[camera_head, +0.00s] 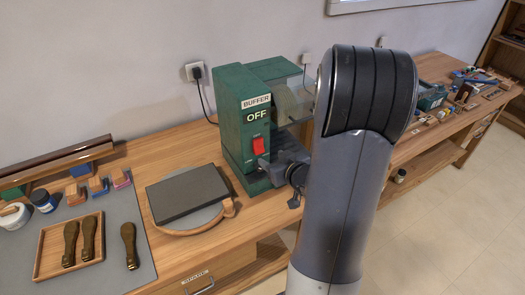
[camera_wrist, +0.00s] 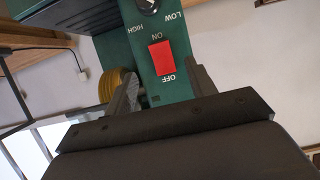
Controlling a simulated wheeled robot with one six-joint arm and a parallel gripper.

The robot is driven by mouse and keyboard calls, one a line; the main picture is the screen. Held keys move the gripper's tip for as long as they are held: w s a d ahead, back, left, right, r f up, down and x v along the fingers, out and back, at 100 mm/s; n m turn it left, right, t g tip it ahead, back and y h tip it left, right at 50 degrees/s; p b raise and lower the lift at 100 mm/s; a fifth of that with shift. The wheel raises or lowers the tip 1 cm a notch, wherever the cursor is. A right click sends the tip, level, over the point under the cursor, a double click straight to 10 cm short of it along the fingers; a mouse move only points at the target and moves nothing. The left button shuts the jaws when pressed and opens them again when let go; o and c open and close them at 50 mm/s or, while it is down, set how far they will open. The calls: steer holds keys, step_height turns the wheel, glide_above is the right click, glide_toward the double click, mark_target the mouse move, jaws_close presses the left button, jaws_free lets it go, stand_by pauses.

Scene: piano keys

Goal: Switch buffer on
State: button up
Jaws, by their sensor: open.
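The buffer (camera_head: 232,130) is a green machine on the wooden bench, with a BUFFER label and a sign reading OFF. Its red rocker switch (camera_head: 259,145) is on the front panel. In the wrist view the red switch (camera_wrist: 161,58) lies between the ON and OFF markings, with OFF on the side nearer my gripper. My gripper (camera_wrist: 163,88) is open and empty, its two dark fingers spread to either side below the switch. I cannot tell whether a finger touches the panel.
A speed knob (camera_wrist: 148,4) marked HIGH and LOW is on the panel. A buffing wheel (camera_head: 292,103) sits behind a clear guard. A dark slab (camera_head: 188,194) lies left of the machine. A tray (camera_head: 50,262) holds wooden-handled tools. My arm hides the bench right of the buffer.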

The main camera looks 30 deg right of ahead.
mark_target(260, 151)
steer(key=p+x, duration=0.1)
steer(key=x, duration=0.6)
steer(key=shift+f, duration=0.1)
steer(key=shift+c, duration=0.4)
